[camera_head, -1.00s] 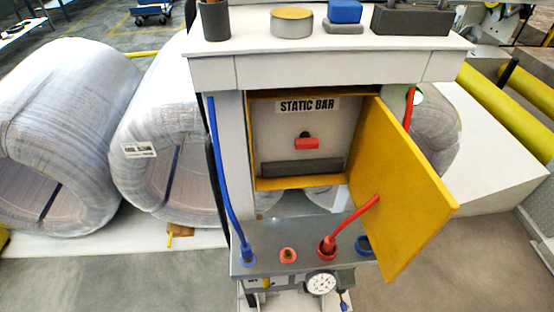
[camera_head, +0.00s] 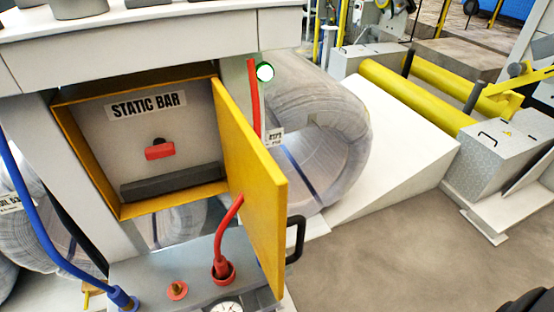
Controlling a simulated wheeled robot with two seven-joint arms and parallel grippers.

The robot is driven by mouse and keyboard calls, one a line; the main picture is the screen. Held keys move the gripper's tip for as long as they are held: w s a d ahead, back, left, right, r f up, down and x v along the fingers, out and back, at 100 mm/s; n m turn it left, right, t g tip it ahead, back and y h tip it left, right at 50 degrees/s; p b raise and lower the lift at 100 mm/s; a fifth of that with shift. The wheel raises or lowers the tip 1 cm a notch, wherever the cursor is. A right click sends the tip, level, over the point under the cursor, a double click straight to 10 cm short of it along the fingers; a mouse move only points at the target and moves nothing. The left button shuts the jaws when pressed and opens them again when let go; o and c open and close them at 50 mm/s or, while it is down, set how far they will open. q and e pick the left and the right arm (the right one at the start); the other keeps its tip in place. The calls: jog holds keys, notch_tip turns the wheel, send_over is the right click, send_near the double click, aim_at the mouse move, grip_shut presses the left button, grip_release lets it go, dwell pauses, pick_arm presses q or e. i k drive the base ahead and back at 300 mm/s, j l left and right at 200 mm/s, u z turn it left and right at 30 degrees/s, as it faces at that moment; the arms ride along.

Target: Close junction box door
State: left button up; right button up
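The junction box (camera_head: 80,140) is a yellow-framed box labelled STATIC BAR, with a red switch (camera_head: 160,150) and a dark grey bar inside. Its yellow door (camera_head: 258,190) is hinged on the box's right side and stands open, swung out toward me. A black handle (camera_head: 295,240) shows on the door's outer right side. Neither of my grippers is clearly in view. A dark shape lies at the bottom right corner, and I cannot tell what it is.
A red hose (camera_head: 228,222) rises from a port just left of the door's lower part. A blue hose (camera_head: 35,215) runs at the left. A wrapped coil (camera_head: 335,120) stands behind the door. Grey floor (camera_head: 390,250) right of the door is clear. Yellow rollers (camera_head: 415,95) lie farther back.

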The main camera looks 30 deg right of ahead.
aim_at(251, 170)
jog(key=l+u, duration=0.15)
jog(key=l, duration=0.25)
jog(key=k+l+u, duration=0.15)
jog(key=l, duration=0.25)
jog(key=k+l+u, duration=0.1)
jog(key=l, duration=0.3)
